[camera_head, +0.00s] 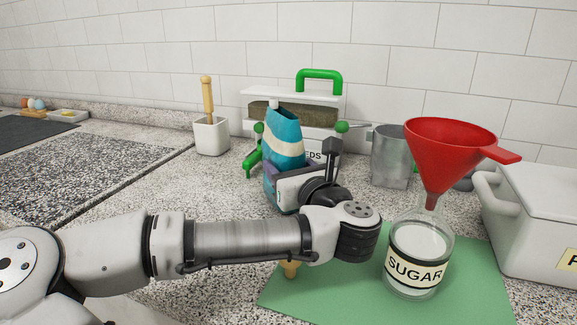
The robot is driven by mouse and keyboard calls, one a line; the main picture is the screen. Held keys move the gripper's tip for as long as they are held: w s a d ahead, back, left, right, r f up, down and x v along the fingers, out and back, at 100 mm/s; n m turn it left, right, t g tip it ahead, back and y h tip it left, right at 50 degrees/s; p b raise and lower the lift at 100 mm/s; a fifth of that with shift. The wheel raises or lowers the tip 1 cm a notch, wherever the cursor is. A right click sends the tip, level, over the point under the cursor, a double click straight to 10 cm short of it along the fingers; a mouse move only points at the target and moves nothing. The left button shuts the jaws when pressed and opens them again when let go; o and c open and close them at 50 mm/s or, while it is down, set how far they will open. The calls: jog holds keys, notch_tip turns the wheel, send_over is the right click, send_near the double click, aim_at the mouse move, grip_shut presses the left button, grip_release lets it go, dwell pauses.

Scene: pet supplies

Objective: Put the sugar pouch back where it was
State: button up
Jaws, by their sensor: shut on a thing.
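The teal pouch (285,128) with a cream wavy band is in the middle of the head view, upright and slightly tilted. I take it to be the sugar pouch, though no label on it is readable. My gripper (284,172) is shut on its lower part; the hand hides the pouch's bottom, so I cannot tell whether it touches the counter. The glass jar labelled SUGAR (417,262) stands on the green mat (475,285), holding white contents. A red funnel (445,150) sits in its mouth.
Behind the pouch stands a white seed box (330,132) with green handles. A metal cup (391,160) and white lidded bin (540,220) stand right. A white pot (211,136) with a wooden handle stands left.

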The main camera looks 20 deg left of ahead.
jog(key=shift+f, duration=0.2)
jog(key=o, duration=1.1)
jog(key=shift+r+p, duration=0.3)
jog(key=shift+r, duration=0.15)
jog(key=shift+r+p, duration=0.45)
jog(key=shift+r, duration=0.05)
jog(key=v, duration=0.2)
jog(key=b+v, duration=0.1)
jog(key=v, duration=0.3)
jog(key=shift+d+f, duration=0.15)
jog(key=shift+f, duration=0.25)
jog(key=shift+s+d, duration=0.4)
jog(key=shift+s, duration=0.2)
